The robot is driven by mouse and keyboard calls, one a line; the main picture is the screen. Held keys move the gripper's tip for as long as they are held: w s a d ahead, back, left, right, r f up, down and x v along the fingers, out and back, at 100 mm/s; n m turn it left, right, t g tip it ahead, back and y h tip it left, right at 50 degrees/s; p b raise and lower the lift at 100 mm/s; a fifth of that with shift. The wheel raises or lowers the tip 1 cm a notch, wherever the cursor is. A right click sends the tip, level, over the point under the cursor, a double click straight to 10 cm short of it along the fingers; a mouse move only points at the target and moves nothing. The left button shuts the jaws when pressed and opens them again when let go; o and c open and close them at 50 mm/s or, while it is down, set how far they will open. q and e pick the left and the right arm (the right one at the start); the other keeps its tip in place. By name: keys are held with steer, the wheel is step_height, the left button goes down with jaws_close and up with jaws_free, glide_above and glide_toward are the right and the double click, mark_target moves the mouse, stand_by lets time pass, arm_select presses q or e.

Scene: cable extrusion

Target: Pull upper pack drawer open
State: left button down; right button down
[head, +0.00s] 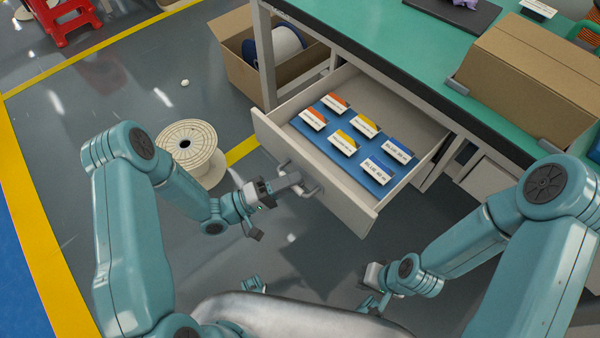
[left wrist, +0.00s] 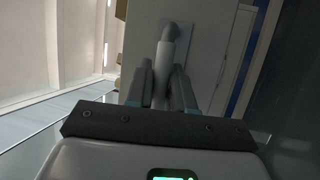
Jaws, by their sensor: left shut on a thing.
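The upper pack drawer (head: 350,204) is pulled out from under the green-topped bench and stands open. Inside it, labelled cards in orange, yellow and blue lie on a blue liner (head: 374,187). My left gripper (head: 297,184) is at the drawer's front, shut on the grey bar handle (head: 311,187). In the left wrist view the two fingers (left wrist: 161,88) sit on either side of the light handle bar (left wrist: 165,52). My right gripper (head: 372,288) is low, in front of the drawer and apart from it; its fingers are too small to read.
The green bench (head: 400,48) carries a large cardboard box (head: 530,75). An open carton (head: 247,72) with a spool stands left of the bench leg. A cable reel (head: 190,150) stands on the grey floor left of the drawer.

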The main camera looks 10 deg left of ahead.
arm_select(q)
steer(key=shift+s+a, duration=0.2)
steer(key=shift+a, duration=0.05)
steer(key=c, duration=1.1)
jaws_free()
steer(key=v, duration=1.6)
steer(key=shift+s+a, duration=0.1)
steer(key=shift+a, duration=0.05)
